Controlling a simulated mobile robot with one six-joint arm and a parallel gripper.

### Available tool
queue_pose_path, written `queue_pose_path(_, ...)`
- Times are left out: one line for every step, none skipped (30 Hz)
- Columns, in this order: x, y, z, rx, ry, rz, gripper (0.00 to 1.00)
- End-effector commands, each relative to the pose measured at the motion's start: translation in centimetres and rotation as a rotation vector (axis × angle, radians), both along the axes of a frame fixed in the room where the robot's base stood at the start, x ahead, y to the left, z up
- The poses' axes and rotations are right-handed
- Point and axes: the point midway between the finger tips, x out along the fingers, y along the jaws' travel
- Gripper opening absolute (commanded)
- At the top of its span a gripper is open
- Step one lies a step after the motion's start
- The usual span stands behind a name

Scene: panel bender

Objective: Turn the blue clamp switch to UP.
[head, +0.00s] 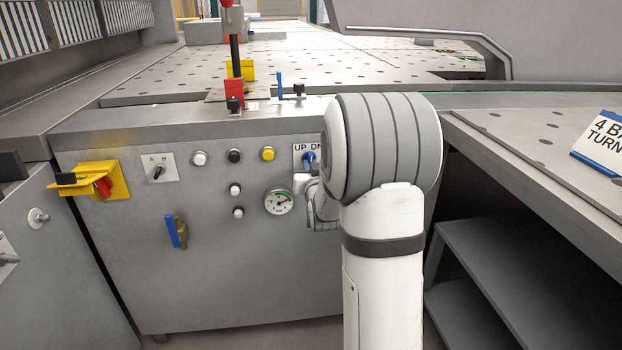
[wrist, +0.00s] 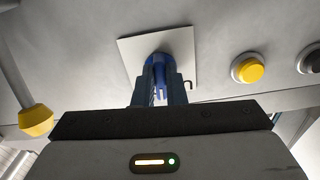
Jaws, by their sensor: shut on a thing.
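The blue clamp switch (head: 308,157) sits on a small white plate (head: 299,148) marked "UP DN" on the front of the grey machine cabinet. In the head view my arm partly covers the plate and the lettering, and I cannot tell which way the switch points. In the wrist view the blue switch (wrist: 158,62) shows between the dark blue fingers of my gripper (wrist: 158,82). The gripper is shut on the switch, with the fingertips close to the plate (wrist: 184,45). In the head view my gripper is mostly hidden behind my own arm.
Left of the switch are a yellow button (head: 268,154), a black button (head: 234,156) and a white button (head: 199,158). A pressure gauge (head: 278,202) sits just below left. A side table (head: 540,150) stands right.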

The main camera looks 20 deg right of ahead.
Motion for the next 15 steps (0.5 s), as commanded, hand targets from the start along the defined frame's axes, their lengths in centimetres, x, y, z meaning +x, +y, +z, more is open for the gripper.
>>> queue_pose_path(-0.03,-0.07,-0.60,-0.044,0.011,-0.001,0.00)
queue_pose_path(-0.03,-0.08,-0.56,-0.071,0.017,-0.001,0.00)
queue_pose_path(-0.04,-0.10,-0.54,-0.108,0.028,-0.001,0.00)
queue_pose_path(-0.03,-0.12,-0.56,-0.135,0.037,-0.001,0.00)
queue_pose_path(-0.04,-0.13,-0.53,-0.161,0.043,-0.001,0.00)
queue_pose_path(-0.04,-0.14,-0.49,-0.198,0.054,-0.001,0.00)
queue_pose_path(-0.04,-0.15,-0.48,-0.223,0.061,-0.001,0.00)
queue_pose_path(-0.05,-0.16,-0.47,-0.249,0.068,-0.001,0.00)
queue_pose_path(-0.05,-0.17,-0.47,-0.281,0.079,0.000,0.00)
queue_pose_path(-0.05,-0.18,-0.47,-0.306,0.086,0.000,0.00)
queue_pose_path(-0.07,-0.19,-0.43,-0.330,0.093,0.000,0.00)
queue_pose_path(-0.07,-0.21,-0.38,-0.360,0.101,0.000,0.00)
queue_pose_path(-0.07,-0.21,-0.37,-0.381,0.107,0.000,0.00)
queue_pose_path(-0.06,-0.22,-0.36,-0.401,0.114,0.000,0.00)
queue_pose_path(-0.06,-0.24,-0.32,-0.427,0.121,0.000,0.00)
